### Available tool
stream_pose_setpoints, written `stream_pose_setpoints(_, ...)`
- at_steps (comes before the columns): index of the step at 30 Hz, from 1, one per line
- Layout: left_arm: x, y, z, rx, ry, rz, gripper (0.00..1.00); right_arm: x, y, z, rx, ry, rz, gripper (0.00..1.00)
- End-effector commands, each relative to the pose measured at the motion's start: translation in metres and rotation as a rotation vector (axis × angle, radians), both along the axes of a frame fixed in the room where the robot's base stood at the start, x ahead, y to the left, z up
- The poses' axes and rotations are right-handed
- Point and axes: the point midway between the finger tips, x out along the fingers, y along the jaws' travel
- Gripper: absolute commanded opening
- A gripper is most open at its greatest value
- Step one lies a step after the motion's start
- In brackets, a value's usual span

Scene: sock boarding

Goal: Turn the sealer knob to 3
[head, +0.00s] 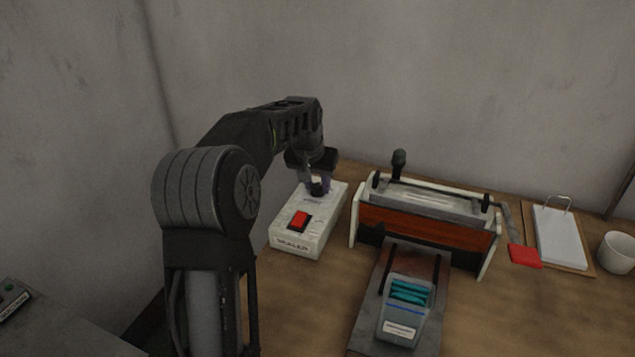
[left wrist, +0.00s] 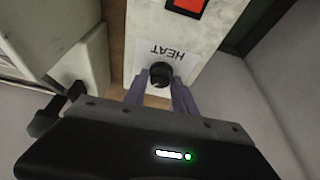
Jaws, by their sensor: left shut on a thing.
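The sealer control box (head: 312,236) is a pale box on the wooden table, with a red switch (head: 300,220) and a "SEALER" label on its front. Its black knob (head: 318,189) is on the far part of the top. In the left wrist view the knob (left wrist: 160,73) sits by a "HEAT" label (left wrist: 168,50). My left gripper (head: 318,184) points down over the box, its two fingers on either side of the knob and shut on it. The knob's pointer and any numbers are hidden or too small to read. My right gripper is not in view.
The sealer (head: 426,222), with a wood-coloured front and a black-handled lever, stands right of the box. A grey holder with teal contents (head: 410,292) is in front of it. A red block (head: 525,256), a clipboard (head: 559,238) and a white cup (head: 616,253) are further right.

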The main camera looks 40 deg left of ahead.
Motion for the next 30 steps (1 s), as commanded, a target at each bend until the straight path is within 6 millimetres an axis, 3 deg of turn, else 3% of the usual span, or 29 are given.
stream_pose_setpoints(18,-0.0005,0.0001,-0.001,0.0,0.003,-0.061,0.0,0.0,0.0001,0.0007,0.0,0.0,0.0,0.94)
stream_pose_setpoints(19,-0.0005,0.0001,-0.001,0.0,0.003,-0.061,0.34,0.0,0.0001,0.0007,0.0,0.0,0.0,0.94)
stream_pose_setpoints(26,-0.0004,0.0003,-0.0008,0.0,0.002,-0.061,0.52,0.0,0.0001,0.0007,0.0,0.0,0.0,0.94)
stream_pose_setpoints(30,-0.0003,0.0003,-0.0005,-0.001,0.002,-0.06,0.53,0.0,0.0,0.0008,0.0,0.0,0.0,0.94)
